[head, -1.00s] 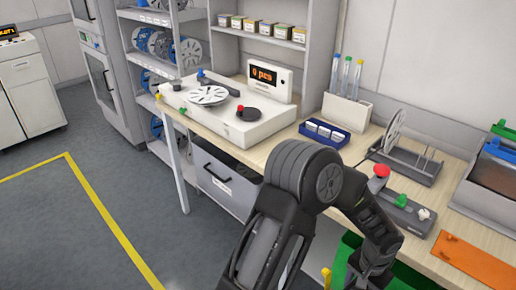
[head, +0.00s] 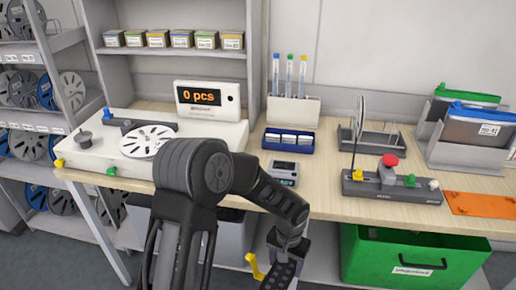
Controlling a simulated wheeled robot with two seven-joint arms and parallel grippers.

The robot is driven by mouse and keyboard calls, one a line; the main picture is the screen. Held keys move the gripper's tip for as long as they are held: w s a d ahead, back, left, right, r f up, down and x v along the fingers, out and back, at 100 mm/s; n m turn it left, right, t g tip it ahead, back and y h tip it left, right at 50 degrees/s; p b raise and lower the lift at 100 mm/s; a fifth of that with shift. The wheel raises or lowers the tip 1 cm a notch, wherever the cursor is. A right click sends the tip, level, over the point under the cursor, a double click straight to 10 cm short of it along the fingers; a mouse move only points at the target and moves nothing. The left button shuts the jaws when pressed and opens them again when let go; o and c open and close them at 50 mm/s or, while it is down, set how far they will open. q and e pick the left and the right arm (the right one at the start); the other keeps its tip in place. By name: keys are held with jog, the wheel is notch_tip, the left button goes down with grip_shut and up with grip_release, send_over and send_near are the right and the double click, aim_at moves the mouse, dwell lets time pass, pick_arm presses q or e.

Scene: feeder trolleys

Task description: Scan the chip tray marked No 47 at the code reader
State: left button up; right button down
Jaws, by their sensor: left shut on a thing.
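My left gripper (head: 272,272) hangs in front of the bench at the bottom of the view, below the bench top. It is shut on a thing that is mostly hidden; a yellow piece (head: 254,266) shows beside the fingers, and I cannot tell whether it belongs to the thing. A small grey device with a dark screen (head: 284,172) lies near the bench's front edge, perhaps the code reader. No mark reading No 47 is legible. My right gripper is not in view.
A counter reading 0 pcs (head: 208,97) stands behind a white reel plate (head: 148,141). A blue tray (head: 288,149) holds white items. A grey fixture with a red knob (head: 390,160) is right, above a green bin (head: 412,258). Reel shelves stand left.

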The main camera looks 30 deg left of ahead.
pick_arm(q)
jog(key=shift+s+a, duration=0.15)
jog(key=shift+a, duration=0.15)
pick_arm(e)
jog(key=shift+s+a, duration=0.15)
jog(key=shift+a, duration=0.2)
